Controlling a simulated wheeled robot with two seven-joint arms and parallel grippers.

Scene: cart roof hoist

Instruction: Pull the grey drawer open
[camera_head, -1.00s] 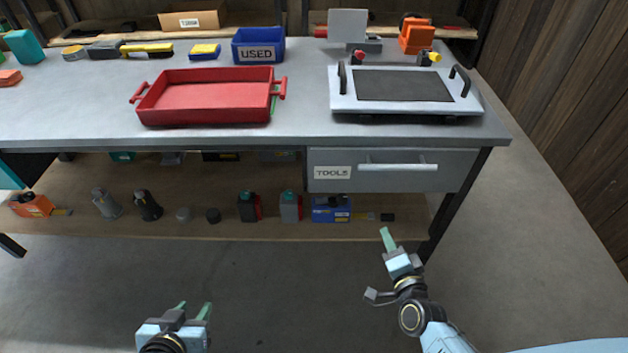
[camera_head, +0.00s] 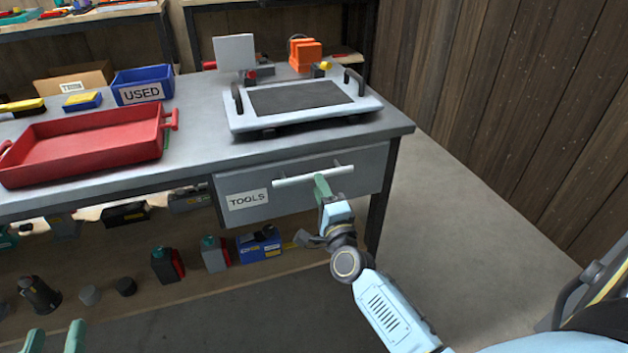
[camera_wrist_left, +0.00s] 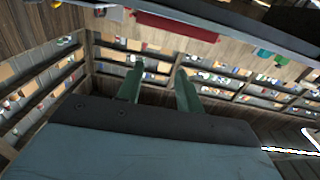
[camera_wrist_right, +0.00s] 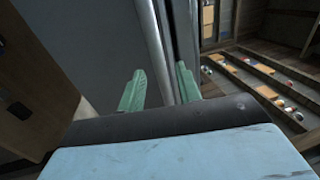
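The grey drawer (camera_head: 362,175) is under the right end of the bench top, with a TOOLS label and a pale bar handle (camera_head: 290,181). Its front looks flush with the bench. My right gripper (camera_head: 322,184) is at the handle. In the right wrist view the handle bar (camera_wrist_right: 154,45) runs between the two green fingers of the right gripper (camera_wrist_right: 160,88), which stand apart with gaps beside the bar. My left gripper (camera_head: 56,338) is low at the bottom left of the head view. In the left wrist view its fingers (camera_wrist_left: 158,88) are spread and empty.
On the bench top (camera_head: 200,148) stand a red tray (camera_head: 85,150), a blue USED bin (camera_head: 142,92) and a grey plate with black handles (camera_head: 300,112). The lower shelf (camera_head: 200,290) holds several small items. Floor right of the bench is clear.

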